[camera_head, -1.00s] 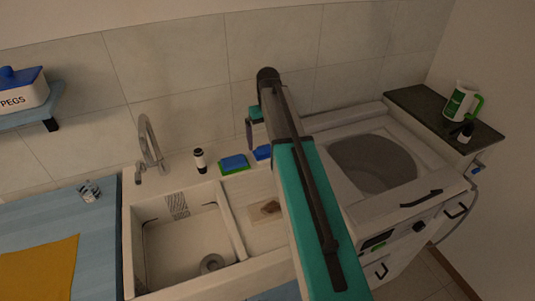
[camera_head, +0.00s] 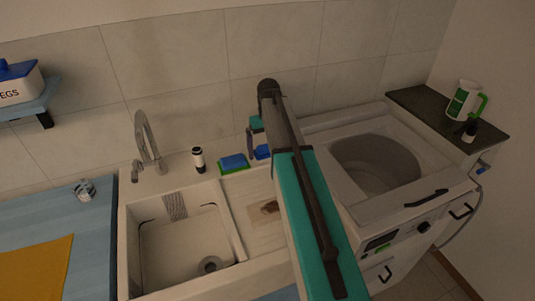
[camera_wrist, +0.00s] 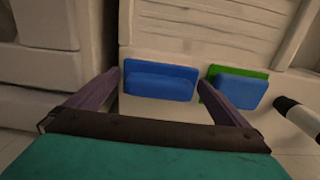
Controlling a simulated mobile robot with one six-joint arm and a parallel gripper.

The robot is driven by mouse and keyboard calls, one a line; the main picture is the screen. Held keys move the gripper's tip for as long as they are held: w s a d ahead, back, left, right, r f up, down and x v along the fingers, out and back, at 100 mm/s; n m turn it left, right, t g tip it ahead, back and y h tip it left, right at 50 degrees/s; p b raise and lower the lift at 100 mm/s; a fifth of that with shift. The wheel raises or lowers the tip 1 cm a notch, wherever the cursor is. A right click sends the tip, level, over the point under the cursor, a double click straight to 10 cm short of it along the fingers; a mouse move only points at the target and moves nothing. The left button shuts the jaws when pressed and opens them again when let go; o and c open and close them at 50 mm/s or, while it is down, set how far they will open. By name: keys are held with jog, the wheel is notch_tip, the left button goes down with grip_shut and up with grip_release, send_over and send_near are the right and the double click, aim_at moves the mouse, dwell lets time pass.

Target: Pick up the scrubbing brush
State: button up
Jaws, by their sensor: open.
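A blue block, which looks like the scrubbing brush (camera_wrist: 160,86), lies on the ledge behind the draining board. It also shows in the head view (camera_head: 262,152), partly hidden by my arm. My gripper (camera_wrist: 159,79) is open and empty, with one finger on each side of the blue block in the wrist view. In the head view my gripper (camera_head: 251,157) is just above and beside the block, mostly hidden by my arm. I cannot tell whether the fingers touch it.
A blue and green sponge (camera_head: 233,163) lies close beside the brush, with a dark-topped bottle (camera_head: 198,160) beyond it. The tap (camera_head: 147,140) and sink basin (camera_head: 185,250) are left. A brown item (camera_head: 270,207) lies on the draining board. The tiled wall (camera_head: 180,75) is behind.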

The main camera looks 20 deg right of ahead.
dwell(0.3)
jog(key=c, duration=0.9)
jog(key=shift+r, duration=0.1)
jog(key=shift+c, duration=0.2)
jog(key=shift+r+p, duration=1.3)
jog(key=shift+r, duration=0.5)
jog(key=s+a+r+p, duration=0.1)
jog(key=s+a+p, duration=0.2)
jog(key=s, duration=1.2)
jog(key=shift+s, duration=0.35)
jog(key=shift+a+r, duration=0.1)
